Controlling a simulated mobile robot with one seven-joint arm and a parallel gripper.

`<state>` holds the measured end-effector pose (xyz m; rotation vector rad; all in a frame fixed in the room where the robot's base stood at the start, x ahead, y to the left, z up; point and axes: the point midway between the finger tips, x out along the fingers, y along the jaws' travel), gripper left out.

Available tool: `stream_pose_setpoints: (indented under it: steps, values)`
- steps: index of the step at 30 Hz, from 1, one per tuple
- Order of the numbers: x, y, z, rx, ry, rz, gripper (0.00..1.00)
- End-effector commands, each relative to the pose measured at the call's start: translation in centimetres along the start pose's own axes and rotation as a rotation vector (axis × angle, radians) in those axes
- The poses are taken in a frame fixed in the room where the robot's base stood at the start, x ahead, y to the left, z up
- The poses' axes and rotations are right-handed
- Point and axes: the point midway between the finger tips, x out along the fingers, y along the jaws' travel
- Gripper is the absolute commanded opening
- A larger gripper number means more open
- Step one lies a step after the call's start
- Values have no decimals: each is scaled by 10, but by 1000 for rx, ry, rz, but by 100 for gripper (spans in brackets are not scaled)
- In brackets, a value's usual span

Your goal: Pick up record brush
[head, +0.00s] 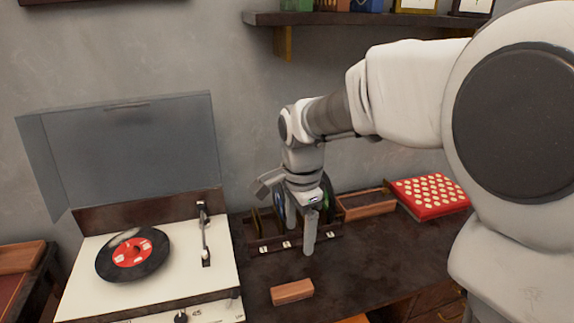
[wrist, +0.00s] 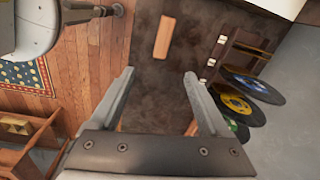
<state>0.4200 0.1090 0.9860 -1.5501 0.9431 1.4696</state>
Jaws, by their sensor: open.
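The record brush looks to be the small orange-brown wooden block (head: 292,292) lying on the dark tabletop near its front edge. It also shows in the wrist view (wrist: 163,37), ahead of the fingers and between their lines. My gripper (head: 300,240) hangs pointing down above the table, behind the block in the head view and in front of the record rack. In the wrist view my gripper (wrist: 158,82) has its two fingers wide apart with nothing between them. The block is apart from the fingers and fully visible.
A record rack (head: 264,248) with upright records stands close behind my gripper. A turntable (head: 85,290) with its lid raised is at the left. A wooden tray (head: 368,209) and a red box with pale dots (head: 432,194) are at the right. The tabletop around the block is clear.

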Motion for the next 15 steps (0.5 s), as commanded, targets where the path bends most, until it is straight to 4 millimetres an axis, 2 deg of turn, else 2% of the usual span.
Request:
stream_pose_setpoints:
  steps: [1, 6, 11, 15]
  values:
    - [18, -7, 4, 40, -8, 18, 80]
    - [39, -20, 11, 134, -18, 48, 80]
    - [57, -20, 12, 154, -19, 56, 80]
    - [87, -18, 12, 152, -18, 56, 80]
